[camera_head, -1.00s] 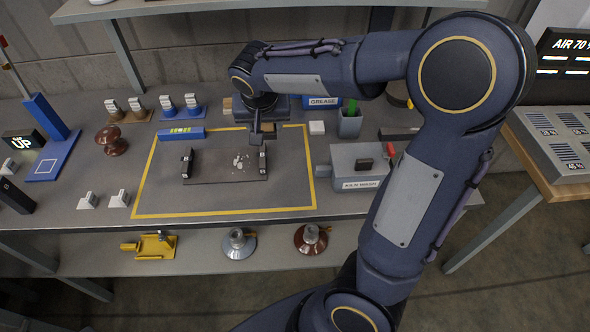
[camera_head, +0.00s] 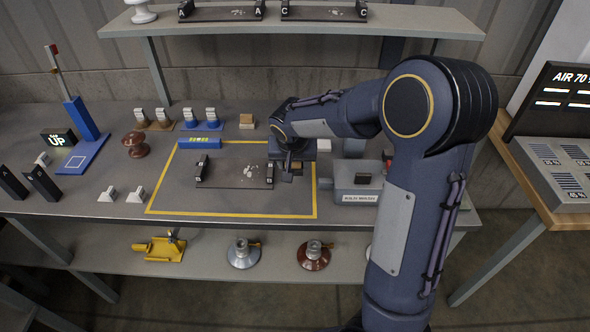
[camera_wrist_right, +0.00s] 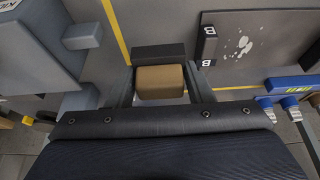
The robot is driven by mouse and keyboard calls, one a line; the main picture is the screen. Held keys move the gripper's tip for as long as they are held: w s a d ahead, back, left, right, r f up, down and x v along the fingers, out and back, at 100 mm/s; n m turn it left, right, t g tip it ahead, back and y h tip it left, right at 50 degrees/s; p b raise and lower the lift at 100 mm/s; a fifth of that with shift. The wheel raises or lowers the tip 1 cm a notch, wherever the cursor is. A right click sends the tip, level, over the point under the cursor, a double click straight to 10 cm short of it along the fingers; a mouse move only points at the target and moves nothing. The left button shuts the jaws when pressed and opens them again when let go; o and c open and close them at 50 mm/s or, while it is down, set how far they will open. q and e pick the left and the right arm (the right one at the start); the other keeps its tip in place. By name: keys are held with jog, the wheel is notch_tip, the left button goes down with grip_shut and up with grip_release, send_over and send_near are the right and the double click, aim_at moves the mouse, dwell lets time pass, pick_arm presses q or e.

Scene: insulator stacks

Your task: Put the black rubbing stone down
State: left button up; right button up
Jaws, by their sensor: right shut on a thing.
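My right gripper (camera_head: 289,172) is at the right end of the dark board in the head view, inside the yellow outline. In the right wrist view, its two fingers (camera_wrist_right: 160,84) are shut on the tan upper block of the black rubbing stone (camera_wrist_right: 160,51). The black part shows beyond the tan block, over the grey table. I cannot tell whether its underside touches the table. The dark board (camera_head: 232,174), with pale patches, lies beside the stone; it also shows in the wrist view (camera_wrist_right: 262,40), with a B-marked end block. My left gripper is out of view.
A grey box (camera_head: 357,182) stands just right of the gripper. A blue bar (camera_head: 200,142) and a tan-topped block (camera_head: 247,121) are behind the board. Several pale blocks and a brown insulator (camera_head: 134,144) are at left. The outline's front strip is clear.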

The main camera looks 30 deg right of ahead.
aim_at(295, 180)
jog(key=shift+w+d+f, duration=0.35)
jog(key=shift+w+f, duration=0.1)
jog(key=shift+f, duration=0.15)
jog(key=shift+w+d+f, duration=0.35)
jog(key=shift+w+f, duration=0.05)
jog(key=shift+f, duration=0.2)
jog(key=shift+s+x, duration=0.2)
jog(key=shift+x, duration=0.75)
jog(key=shift+s+x, duration=0.15)
jog(key=shift+x, duration=0.8)
jog(key=shift+a+f, duration=0.2)
jog(key=shift+f, duration=0.05)
jog(key=shift+f, duration=0.2)
jog(key=o, duration=0.9)
jog(key=shift+r, duration=0.1)
